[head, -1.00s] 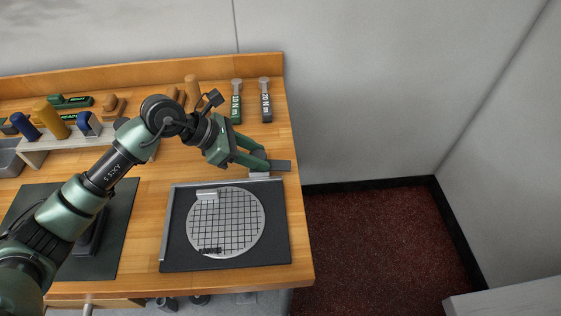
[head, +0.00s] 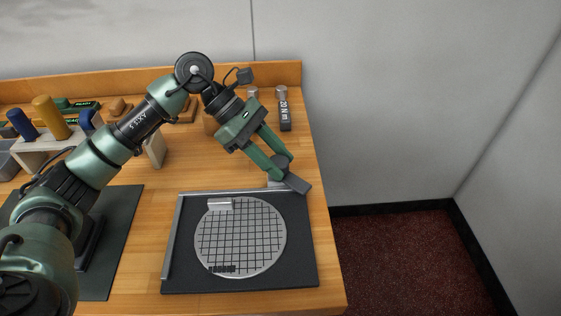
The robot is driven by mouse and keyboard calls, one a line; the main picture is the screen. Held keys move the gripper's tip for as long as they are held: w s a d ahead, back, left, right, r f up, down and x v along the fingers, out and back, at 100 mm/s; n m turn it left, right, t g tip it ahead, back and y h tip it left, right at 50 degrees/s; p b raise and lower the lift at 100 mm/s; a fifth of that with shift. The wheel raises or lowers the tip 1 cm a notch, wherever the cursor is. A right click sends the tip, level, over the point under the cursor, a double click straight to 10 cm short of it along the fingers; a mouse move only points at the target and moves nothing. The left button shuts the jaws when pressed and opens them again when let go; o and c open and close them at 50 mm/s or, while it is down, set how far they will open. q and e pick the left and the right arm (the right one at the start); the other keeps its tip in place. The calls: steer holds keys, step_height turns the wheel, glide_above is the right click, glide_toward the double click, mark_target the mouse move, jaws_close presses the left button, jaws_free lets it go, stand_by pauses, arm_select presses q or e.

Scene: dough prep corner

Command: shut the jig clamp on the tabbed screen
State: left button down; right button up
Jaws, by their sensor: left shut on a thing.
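The tabbed screen (head: 240,237) is a round pale disc with a dark grid. It lies flat on the black jig plate (head: 300,270), which has metal rails along its left and back edges. A light block (head: 220,204) sits at the disc's upper left edge. The jig clamp (head: 297,184) is at the plate's back right corner; its grey bar points to the lower right, off the disc. My left gripper (head: 281,168) is shut on the clamp, and its fingers hide part of it. My right gripper is out of view.
A rack with coloured handles (head: 45,140) stands at left, near a dark mat (head: 120,245). The table's right edge is close to the plate.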

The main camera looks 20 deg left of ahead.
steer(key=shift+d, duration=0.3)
arm_select(q)
steer(key=c, duration=0.9)
jaws_free()
steer(key=p+v, duration=0.1)
steer(key=v, duration=0.7)
steer(key=shift+f, duration=0.1)
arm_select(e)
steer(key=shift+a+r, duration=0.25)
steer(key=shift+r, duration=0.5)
